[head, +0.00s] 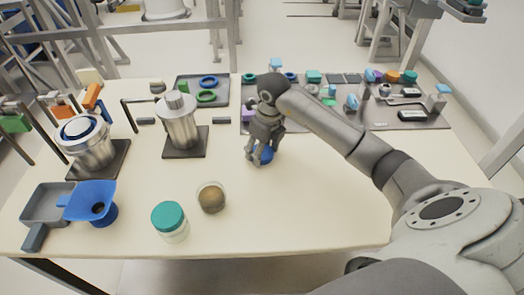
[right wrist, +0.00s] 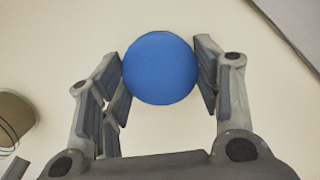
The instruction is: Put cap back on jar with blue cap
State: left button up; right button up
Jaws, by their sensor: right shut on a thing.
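The blue cap (head: 267,156) is a round disc between the fingers of my right gripper (head: 257,159), over the middle of the table. In the right wrist view the blue cap (right wrist: 160,68) fills the gap between both fingers of my right gripper (right wrist: 160,75), which is shut on it. I cannot tell whether the cap touches the table. An open glass jar (head: 211,197) with brown contents stands upright to the left of and nearer than the gripper. Part of a brown, round-edged thing, likely this jar, shows at the left of the right wrist view (right wrist: 17,118). My left gripper is out of view.
A teal-capped jar (head: 169,220) stands just left of the open jar. A blue funnel (head: 91,203), a grey scoop (head: 45,205) and metal vessels (head: 180,124) are on the left. Trays with small parts (head: 408,110) line the back. The front right tabletop is clear.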

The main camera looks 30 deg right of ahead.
jog(key=shift+r, duration=0.1)
jog(key=shift+r+b, duration=0.3)
jog(key=shift+r, duration=0.25)
jog(key=a+r+b, duration=0.2)
jog(key=a+r, duration=0.9)
jog(key=a, duration=0.3)
jog(key=shift+w+r, duration=0.3)
jog(key=shift+r, duration=0.05)
